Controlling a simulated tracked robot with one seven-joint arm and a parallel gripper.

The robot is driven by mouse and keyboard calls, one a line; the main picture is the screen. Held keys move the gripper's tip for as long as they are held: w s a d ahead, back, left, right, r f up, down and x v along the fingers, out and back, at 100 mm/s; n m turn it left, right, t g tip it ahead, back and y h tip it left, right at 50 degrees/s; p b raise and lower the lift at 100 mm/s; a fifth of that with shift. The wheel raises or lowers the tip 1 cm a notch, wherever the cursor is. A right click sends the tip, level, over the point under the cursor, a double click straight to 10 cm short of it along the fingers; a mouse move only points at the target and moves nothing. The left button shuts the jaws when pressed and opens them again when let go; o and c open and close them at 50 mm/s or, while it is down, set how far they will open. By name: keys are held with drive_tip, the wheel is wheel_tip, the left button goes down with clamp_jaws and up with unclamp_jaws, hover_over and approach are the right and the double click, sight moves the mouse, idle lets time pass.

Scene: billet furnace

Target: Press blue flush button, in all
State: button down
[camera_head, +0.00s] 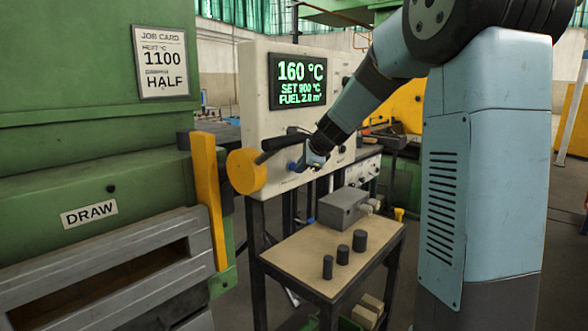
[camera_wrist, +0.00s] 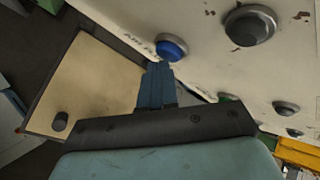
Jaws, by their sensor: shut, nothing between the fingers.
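The blue button (camera_wrist: 170,48) sits on the pale panel in the wrist view, a round cap in a light ring with small lettering beside it. My gripper (camera_wrist: 160,70) is shut and empty, its fingertips right at the lower edge of the button in the picture. I cannot tell whether they touch it. In the head view my gripper (camera_head: 302,164) is at the lower front of the pale control panel (camera_head: 262,125), below the display. There the button is hard to tell from the fingertips.
A dark round knob (camera_wrist: 250,25) and smaller dark buttons (camera_wrist: 286,107) share the panel. A table (camera_head: 290,262) with dark cylinders (camera_head: 343,254) and a grey box (camera_head: 342,207) stands below. The green furnace (camera_head: 90,165) fills the left.

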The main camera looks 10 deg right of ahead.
drive_tip(key=shift+w+a, duration=0.1)
idle(0.6)
drive_tip(key=shift+s+d, duration=0.45)
drive_tip(key=shift+s, duration=0.25)
drive_tip(key=shift+s+d, duration=0.1)
drive_tip(key=s+d, duration=0.1)
drive_tip(key=s, duration=0.1)
drive_tip(key=s+d, duration=0.1)
drive_tip(key=shift+s+d, duration=0.35)
drive_tip(key=shift+s, duration=0.05)
idle(0.5)
